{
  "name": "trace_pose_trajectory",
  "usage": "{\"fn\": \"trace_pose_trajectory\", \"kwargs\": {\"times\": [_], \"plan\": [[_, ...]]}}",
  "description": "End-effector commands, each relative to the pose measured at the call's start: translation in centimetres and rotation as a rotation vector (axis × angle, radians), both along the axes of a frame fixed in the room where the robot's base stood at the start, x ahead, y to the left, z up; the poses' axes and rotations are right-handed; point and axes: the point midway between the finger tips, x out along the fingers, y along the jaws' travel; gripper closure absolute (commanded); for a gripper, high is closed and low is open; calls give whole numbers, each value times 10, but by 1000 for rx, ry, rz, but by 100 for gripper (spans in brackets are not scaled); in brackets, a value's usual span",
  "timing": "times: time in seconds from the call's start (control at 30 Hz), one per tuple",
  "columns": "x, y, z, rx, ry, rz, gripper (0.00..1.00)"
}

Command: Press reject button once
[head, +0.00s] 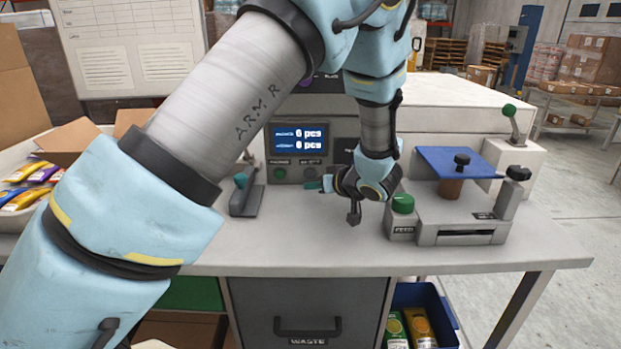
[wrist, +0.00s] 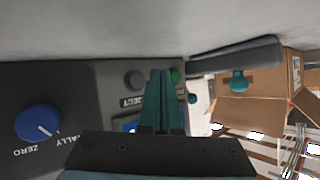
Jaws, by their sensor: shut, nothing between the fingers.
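The reject button is the dark grey round button (head: 310,174) on the panel below the blue screen. In the wrist view the dark grey button (wrist: 133,78) sits by a partly covered label ending in "JECT". In the wrist view the fingertips (wrist: 158,73) lie between the two buttons. I cannot tell whether they touch the panel.
The screen (head: 299,138) reads "6 pcs" twice. A lever device (head: 243,197) stands left of the panel. A blue dial (wrist: 38,122) marked "ZERO" and "TALLY" shows in the wrist view. A green-knobbed device (head: 440,228) stands at right on the counter. The counter front is clear.

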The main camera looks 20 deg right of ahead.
Motion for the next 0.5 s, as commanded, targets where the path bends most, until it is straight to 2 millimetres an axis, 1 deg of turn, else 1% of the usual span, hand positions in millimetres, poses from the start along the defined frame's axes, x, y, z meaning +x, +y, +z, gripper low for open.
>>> {"fn": "trace_pose_trajectory", "kwargs": {"times": [0.03,0.1,0.2,0.3,0.5], "plan": [[7,-3,-2,-2,-1,2,100],[14,-6,2,0,1,1,100],[22,-10,2,0,1,1,100],[28,-12,1,0,0,0,100],[31,-14,0,0,0,-1,100]]}}
